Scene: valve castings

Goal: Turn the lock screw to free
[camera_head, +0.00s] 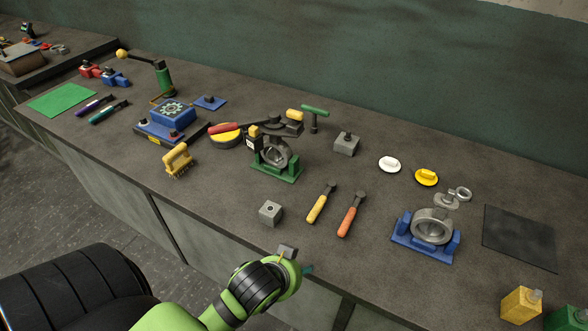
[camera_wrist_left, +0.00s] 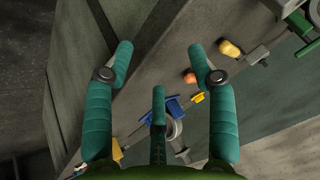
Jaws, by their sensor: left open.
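A green stand (camera_head: 277,174) holds a grey ring-shaped valve casting (camera_head: 275,153) near the middle of the bench. A second casting (camera_head: 432,226) sits on a blue stand (camera_head: 446,253) at the right. I cannot make out which small part is the lock screw. My left gripper (camera_head: 307,269) is at the bench's front edge, mostly hidden by its wrist. In the left wrist view its teal fingers (camera_wrist_left: 160,65) are spread, with nothing between them. My right gripper is not in view.
A grey block (camera_head: 270,213), a yellow-handled tool (camera_head: 321,203) and an orange-handled tool (camera_head: 351,214) lie between my left gripper and the stands. A green T-handle (camera_head: 315,112) stands behind. A yellow brush (camera_head: 177,160) is at left. A dark mat (camera_head: 519,237) is clear.

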